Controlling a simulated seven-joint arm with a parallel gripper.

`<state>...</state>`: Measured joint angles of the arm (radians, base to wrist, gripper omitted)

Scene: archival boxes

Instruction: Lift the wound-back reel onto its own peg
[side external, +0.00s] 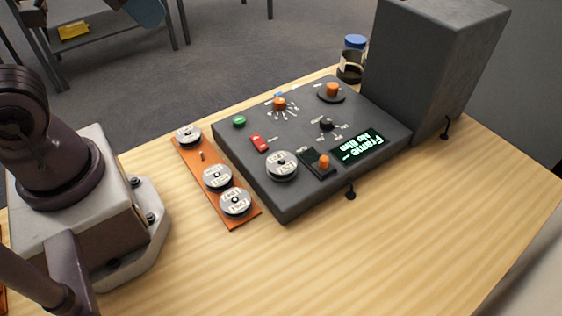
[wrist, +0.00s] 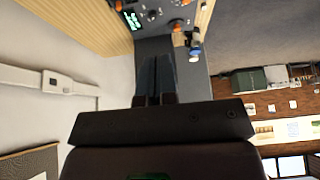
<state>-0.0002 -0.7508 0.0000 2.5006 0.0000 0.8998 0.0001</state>
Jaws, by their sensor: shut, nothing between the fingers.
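An orange peg strip (side external: 243,218) lies left of the dark console (side external: 290,203) in the side view. Silver reels sit on it at the far end (side external: 188,132), near the middle (side external: 217,177) and at the near end (side external: 235,202). A bare peg (side external: 202,156) stands between the far and middle reels. Another silver reel (side external: 282,165) sits on the console's top, with a "No film"-like display (side external: 358,147) to its right. My gripper (wrist: 156,62) is shut and empty in the wrist view, away from the reels. The side view does not show it. Which reel is wound back cannot be told.
A tall grey box (side external: 436,55) stands at the console's back right. A blue-lidded jar (side external: 354,42) and a dark jar (side external: 349,68) stand beside it. Orange knobs (side external: 332,90) and a lever (side external: 324,161) rise from the console. The front tabletop (side external: 380,240) is clear.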

